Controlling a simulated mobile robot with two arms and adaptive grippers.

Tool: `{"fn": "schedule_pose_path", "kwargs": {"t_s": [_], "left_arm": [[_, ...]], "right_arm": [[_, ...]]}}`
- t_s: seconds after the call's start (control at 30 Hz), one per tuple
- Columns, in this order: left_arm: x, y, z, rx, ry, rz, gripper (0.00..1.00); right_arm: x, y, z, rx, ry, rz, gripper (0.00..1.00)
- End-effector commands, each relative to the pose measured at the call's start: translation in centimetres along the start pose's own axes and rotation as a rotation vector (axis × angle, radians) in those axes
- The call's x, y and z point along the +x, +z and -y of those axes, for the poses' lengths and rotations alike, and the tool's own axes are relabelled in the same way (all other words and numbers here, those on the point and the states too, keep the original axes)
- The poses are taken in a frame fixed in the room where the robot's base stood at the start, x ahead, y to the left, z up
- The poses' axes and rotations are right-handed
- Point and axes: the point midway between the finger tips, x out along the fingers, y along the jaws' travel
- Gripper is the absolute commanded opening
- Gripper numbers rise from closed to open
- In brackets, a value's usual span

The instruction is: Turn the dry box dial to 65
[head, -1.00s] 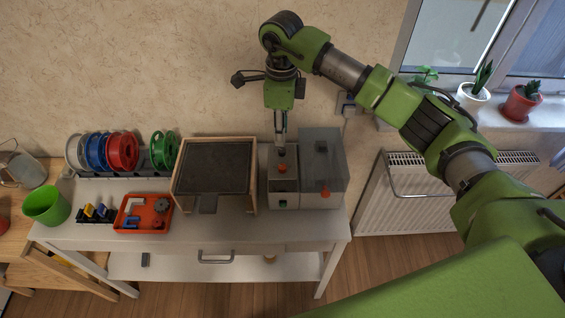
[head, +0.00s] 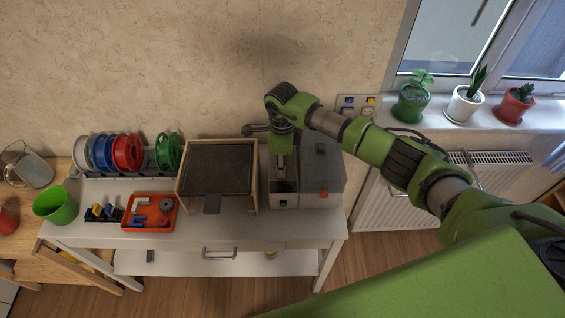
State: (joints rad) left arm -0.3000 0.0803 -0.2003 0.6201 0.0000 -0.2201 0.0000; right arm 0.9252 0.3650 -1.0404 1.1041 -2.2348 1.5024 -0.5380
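The dry box appears to be the grey box (head: 322,164) at the right end of the white table. An orange-red knob (head: 323,194) shows on the front of its right part. The box's left part (head: 284,198) has a dark recess with a small green spot on the front. My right gripper (head: 284,178) points down over this left part, low and close to it. No dial numbers can be read. My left gripper is not in view.
A wooden-framed box with a dark top (head: 217,167) stands just left of the dry box. Several filament spools (head: 128,152), an orange tray (head: 150,211) and a green cup (head: 56,205) are further left. Potted plants (head: 464,104) line the windowsill at right.

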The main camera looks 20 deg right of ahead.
Motion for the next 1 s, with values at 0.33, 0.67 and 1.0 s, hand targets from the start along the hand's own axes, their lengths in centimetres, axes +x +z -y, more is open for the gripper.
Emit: {"fn": "schedule_pose_path", "kwargs": {"t_s": [0.33,0.67,1.0], "left_arm": [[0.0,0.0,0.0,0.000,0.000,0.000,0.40],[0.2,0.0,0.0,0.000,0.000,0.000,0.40],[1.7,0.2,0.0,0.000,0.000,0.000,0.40]], "right_arm": [[0.0,0.0,0.0,0.000,0.000,0.000,0.00],[0.1,0.0,0.0,0.021,0.000,0.000,0.00],[0.2,-0.1,0.1,0.209,-0.001,-0.006,0.00]]}}
